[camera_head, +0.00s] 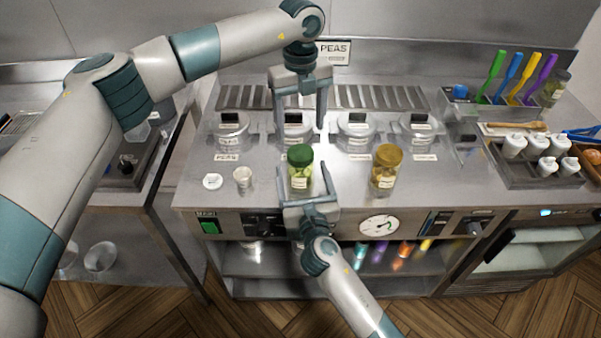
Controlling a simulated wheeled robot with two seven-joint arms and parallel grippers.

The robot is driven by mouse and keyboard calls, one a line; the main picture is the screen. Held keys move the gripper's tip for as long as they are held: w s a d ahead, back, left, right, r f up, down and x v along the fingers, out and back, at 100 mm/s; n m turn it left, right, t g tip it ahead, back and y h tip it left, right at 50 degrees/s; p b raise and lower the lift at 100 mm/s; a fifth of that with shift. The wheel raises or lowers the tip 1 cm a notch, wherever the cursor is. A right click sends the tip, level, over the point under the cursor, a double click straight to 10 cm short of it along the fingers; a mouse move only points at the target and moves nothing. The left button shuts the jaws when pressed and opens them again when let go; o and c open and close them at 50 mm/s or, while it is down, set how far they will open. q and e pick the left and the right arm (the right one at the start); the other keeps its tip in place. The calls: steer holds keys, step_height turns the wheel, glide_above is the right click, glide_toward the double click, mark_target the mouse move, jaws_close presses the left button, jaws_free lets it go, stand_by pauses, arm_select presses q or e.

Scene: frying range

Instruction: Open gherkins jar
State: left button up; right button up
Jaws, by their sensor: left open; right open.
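A glass jar with a green lid and green contents (300,181) stands upright on the steel counter; its label is too small to read, but it looks like the gherkins jar. Its green lid (299,153) is on. My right gripper (302,168) comes from the front, open, with a finger at either side of the jar's body; I cannot tell whether they touch it. My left gripper (300,130) points down, open and empty, above and apparently behind the lid, with its fingers spread wider than the lid.
A yellow-lidded jar (385,170) stands to the right. A small glass cup (243,179) and a white disc (212,181) are to the left. Several lidded wells (356,132) line the back. A tray of white bottles (537,172) is at the right. Counter between the jars is clear.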

steer(key=shift+w+a, duration=0.15)
steer(key=shift+w, duration=0.8)
steer(key=shift+w+a, duration=0.15)
steer(key=shift+w, duration=0.75)
